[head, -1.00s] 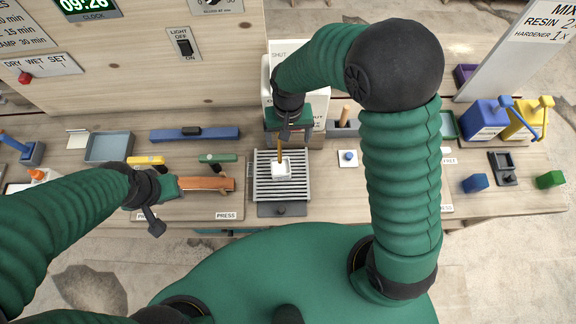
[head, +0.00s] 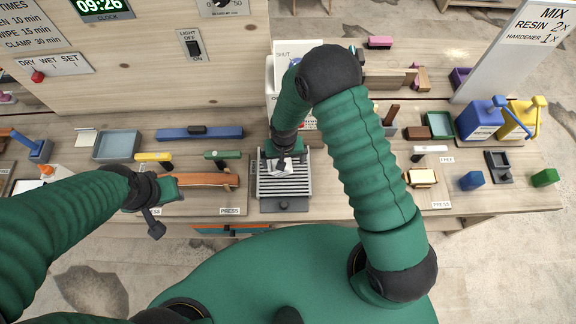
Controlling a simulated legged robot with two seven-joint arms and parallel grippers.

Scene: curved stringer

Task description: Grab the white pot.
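The white pot (head: 292,169) sits on the slatted grey rack (head: 305,185) at the middle of the bench, partly hidden by my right gripper. My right gripper (head: 282,163) is directly over the pot, its dark fingers overlapping it in view. I cannot tell whether the fingers touch the pot or have closed. The stick that stood in the pot is hidden now. My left gripper (head: 168,190) is at the left, beside the end of a curved brown wooden strip (head: 207,180); its finger opening is unclear.
A blue bar (head: 200,133) and a grey tray (head: 117,146) lie at the back left. A green-handled tool (head: 216,155) lies left of the rack. Blue (head: 481,120) and yellow (head: 517,121) pump containers stand at the right. A white dispenser stands behind my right arm.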

